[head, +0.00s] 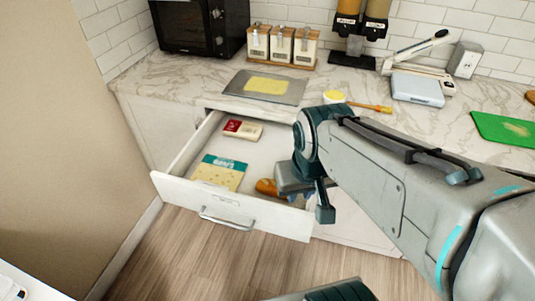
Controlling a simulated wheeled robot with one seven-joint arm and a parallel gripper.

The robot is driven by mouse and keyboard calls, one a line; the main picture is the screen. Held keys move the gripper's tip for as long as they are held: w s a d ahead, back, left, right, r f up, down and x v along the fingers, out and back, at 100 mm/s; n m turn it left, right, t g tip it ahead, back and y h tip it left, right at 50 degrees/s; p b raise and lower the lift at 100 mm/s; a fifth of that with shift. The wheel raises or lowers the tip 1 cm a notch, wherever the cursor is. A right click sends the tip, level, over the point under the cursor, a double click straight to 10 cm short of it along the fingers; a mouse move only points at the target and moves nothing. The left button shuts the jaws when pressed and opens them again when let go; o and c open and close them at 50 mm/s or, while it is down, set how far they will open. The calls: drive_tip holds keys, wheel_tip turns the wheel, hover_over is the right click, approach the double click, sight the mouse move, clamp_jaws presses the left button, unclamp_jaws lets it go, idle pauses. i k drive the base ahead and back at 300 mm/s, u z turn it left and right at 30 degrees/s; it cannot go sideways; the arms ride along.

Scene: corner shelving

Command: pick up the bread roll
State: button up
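The bread roll (266,187), orange-brown, lies in the open drawer (177,188), near its front right corner. My arm reaches in from the right and hides part of the roll's surroundings. My gripper (297,196) is low over the right side of the drawer, just right of the roll. Its fingertips are mostly hidden by the arm and drawer front, so I cannot tell whether it is open or touching the roll.
The drawer also holds a teal and cream packet (220,172) and a red and white packet (243,129). The counter above carries a grey board (238,87), canisters (281,45), a microwave (197,25), a scale (417,90) and a green board (507,131).

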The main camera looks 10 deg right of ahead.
sight(266, 186)
drive_tip(key=i, duration=0.35)
drive_tip(key=k, duration=0.5)
drive_tip(key=u, duration=3.05)
drive_tip(key=k, duration=1.65)
drive_tip(key=z, duration=1.6)
drive_tip(key=i, duration=1)
drive_tip(key=z, duration=0.05)
